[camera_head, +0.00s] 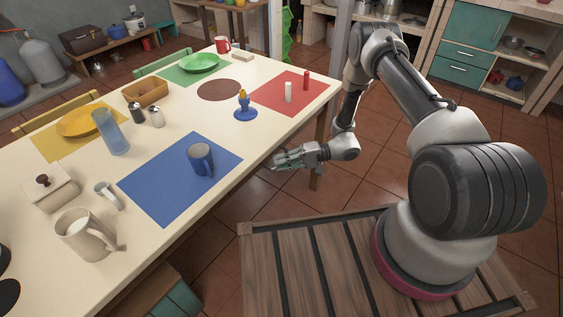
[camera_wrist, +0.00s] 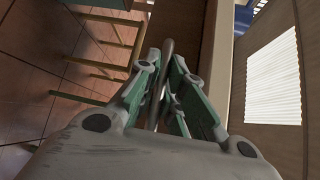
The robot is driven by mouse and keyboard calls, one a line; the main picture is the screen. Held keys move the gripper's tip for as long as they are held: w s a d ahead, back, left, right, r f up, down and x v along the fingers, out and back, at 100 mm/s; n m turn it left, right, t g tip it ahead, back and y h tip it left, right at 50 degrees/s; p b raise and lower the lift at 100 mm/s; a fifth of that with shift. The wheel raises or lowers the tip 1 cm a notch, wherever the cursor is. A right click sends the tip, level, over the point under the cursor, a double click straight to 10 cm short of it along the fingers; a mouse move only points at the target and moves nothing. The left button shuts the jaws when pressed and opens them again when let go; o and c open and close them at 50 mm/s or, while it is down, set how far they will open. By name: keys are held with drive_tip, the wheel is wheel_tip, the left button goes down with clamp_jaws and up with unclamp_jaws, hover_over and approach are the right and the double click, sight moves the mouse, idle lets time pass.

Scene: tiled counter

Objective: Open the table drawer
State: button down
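The long cream-topped table (camera_head: 224,118) stands left of my arm. My gripper (camera_head: 283,160) is low beside its right long edge, pointing toward the table. In the wrist view, my gripper's green-padded fingers (camera_wrist: 167,62) lie close on both sides of a thin grey metal bar (camera_wrist: 166,48), which looks like a drawer handle. I cannot tell whether the pads touch the bar.
A blue mat (camera_head: 150,190) with a blue mug (camera_head: 201,160) lies near the table edge above my gripper. A red mat (camera_head: 265,97) lies farther along. A slatted wooden platform (camera_head: 310,270) is below my arm. Tiled floor (camera_head: 395,165) is open behind my gripper.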

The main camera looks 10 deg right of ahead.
drive_tip(key=shift+s+d, duration=0.1)
drive_tip(key=s+d, duration=1.8)
drive_tip(key=shift+s+d, duration=0.15)
drive_tip(key=shift+d, duration=0.05)
drive_tip(key=c, duration=1.5)
unclamp_jaws()
drive_tip(key=d, duration=0.4)
drive_tip(key=d+r, duration=0.1)
drive_tip(key=d, duration=0.7)
drive_tip(key=shift+r, duration=0.3)
